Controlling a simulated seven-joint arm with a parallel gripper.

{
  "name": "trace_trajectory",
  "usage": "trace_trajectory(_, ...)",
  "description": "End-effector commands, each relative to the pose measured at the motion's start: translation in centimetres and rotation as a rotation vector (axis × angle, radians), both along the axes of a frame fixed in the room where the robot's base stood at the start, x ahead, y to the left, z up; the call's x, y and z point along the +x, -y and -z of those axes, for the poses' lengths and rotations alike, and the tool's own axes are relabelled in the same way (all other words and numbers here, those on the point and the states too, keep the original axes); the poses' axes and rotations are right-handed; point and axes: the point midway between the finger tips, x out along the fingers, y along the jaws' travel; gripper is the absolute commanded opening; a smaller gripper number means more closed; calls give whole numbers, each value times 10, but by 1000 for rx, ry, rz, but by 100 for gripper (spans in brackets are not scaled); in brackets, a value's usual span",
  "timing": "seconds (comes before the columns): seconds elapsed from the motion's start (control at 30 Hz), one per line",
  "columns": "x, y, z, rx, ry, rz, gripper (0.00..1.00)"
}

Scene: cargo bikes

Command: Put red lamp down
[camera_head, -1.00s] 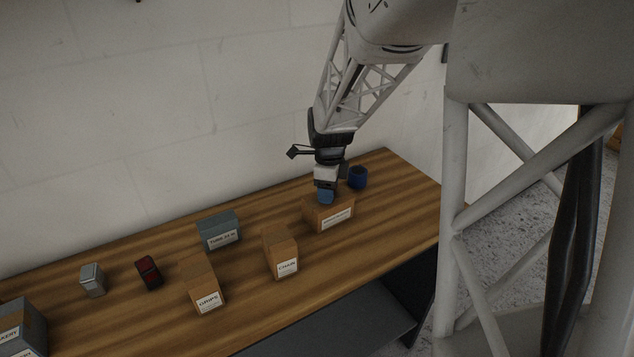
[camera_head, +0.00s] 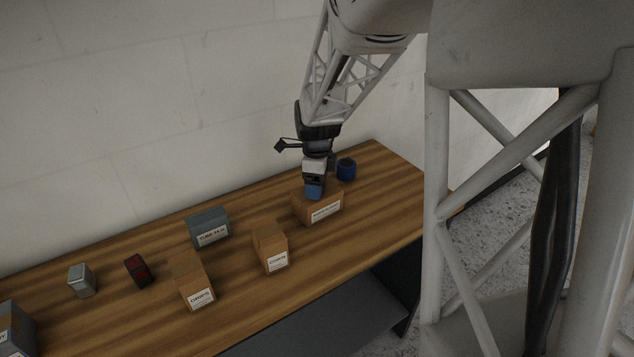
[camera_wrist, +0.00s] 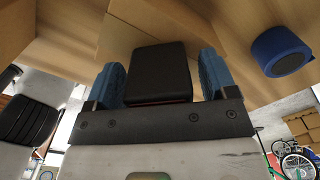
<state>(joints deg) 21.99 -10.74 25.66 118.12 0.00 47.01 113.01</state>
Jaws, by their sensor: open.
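In the wrist view a dark block with a thin red edge (camera_wrist: 160,72), apparently the red lamp, sits between the two blue fingers of my gripper (camera_wrist: 162,80). The fingers are open, with a narrow gap visible on each side of the block. In the head view my gripper (camera_head: 314,192) points down at a brown cardboard box with a white label (camera_head: 326,212) near the table's right end. The block is hidden there, and what it rests on cannot be told. Another dark red and black block (camera_head: 137,270) stands on the table at the left.
A blue round container (camera_head: 346,169) stands just right of my gripper. On the wooden table (camera_head: 90,325) are a grey box (camera_head: 208,226), two more brown boxes, (camera_head: 270,247) and (camera_head: 193,281), and a silver block (camera_head: 81,279). A wall runs behind.

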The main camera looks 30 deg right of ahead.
Motion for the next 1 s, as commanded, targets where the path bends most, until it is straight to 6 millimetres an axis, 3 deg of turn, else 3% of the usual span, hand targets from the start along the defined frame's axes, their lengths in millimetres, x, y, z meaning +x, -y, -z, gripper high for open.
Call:
trace_trajectory(0.27, 0, 0, -26, -1, 3, 0, 78)
trace_trajectory(0.7, 0, 0, -94, -1, 3, 0, 78)
trace_trajectory(1.0, 0, 0, -118, 0, 0, 0, 78)
